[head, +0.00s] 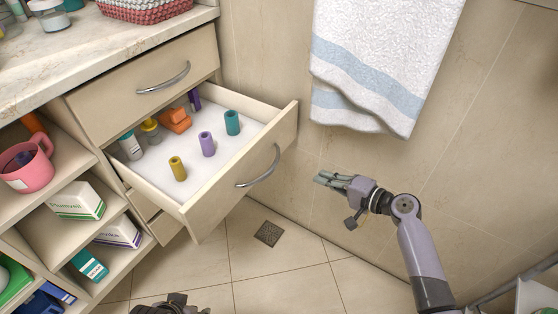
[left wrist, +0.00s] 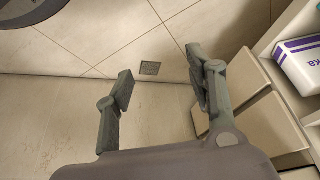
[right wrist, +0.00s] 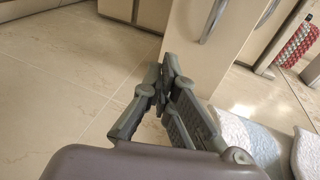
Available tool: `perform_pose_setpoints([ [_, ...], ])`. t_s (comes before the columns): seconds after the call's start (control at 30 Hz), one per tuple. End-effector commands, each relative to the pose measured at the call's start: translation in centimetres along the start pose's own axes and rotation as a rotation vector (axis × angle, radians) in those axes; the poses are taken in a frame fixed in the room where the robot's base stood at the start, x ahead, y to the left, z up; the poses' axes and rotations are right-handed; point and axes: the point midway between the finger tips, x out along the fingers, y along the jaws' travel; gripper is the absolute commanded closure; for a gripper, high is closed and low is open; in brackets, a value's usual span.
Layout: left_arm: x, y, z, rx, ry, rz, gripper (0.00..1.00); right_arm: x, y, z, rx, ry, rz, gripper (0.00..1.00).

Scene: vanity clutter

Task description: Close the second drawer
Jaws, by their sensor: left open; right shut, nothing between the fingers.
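The second drawer (head: 202,213) is pulled well out from the cabinet under the closed top drawer (head: 118,103). Its front carries a curved metal handle (head: 262,168). Inside are several small bottles and tubes, among them a purple one (head: 207,144) and a teal one (head: 232,122), and an orange item (head: 176,121). My right gripper (head: 322,179) is shut and empty, to the right of the drawer front and apart from it. In the right wrist view the drawer handle (right wrist: 216,18) shows beyond the fingers. My left gripper (left wrist: 158,78) is open and empty over the floor; only its top shows in the head view.
Open shelves at left hold a pink mug (head: 28,166) and boxes (head: 78,202). The tiled floor with a drain (head: 269,233) is clear in front of the drawer.

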Motion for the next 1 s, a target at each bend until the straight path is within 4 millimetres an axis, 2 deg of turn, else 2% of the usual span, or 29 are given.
perform_pose_setpoints([
  [0.1,-2.0,-0.1,-0.3,-0.002,0.031,-0.004,0.5,-0.5,-5.2,0.6,0.002,-0.072,-0.155,1.0],
  [0.13,-2.6,-0.1,-0.4,-0.002,0.037,-0.004,0.5,-0.8,-6.3,0.8,0.003,-0.089,-0.183,1.0],
  [0.2,-3.7,-0.2,-0.5,-0.003,0.044,-0.005,0.5,-1.3,-8.2,1.3,0.004,-0.119,-0.23,1.0],
  [0.3,-4.6,-0.2,-0.6,-0.003,0.05,-0.006,0.5,-1.7,-9.8,1.7,0.004,-0.144,-0.265,1.0],
  [0.47,-4.9,-0.1,-1.1,-0.002,0.073,-0.005,0.5,-0.6,-10.6,2.0,0.006,-0.149,-0.274,1.0],
  [0.67,-4.6,0.1,-2.8,0.001,0.149,-0.001,0.5,3.2,-11.6,2.6,0.006,-0.15,-0.273,1.0],
  [0.8,-4.5,0.3,-4.5,0.003,0.226,0.003,0.5,6.2,-12.3,3.0,0.007,-0.148,-0.272,1.0],
  [1.0,-4.8,0.6,-7.1,0.007,0.346,0.009,0.5,9.6,-13.2,3.5,0.006,-0.147,-0.27,1.0],
])
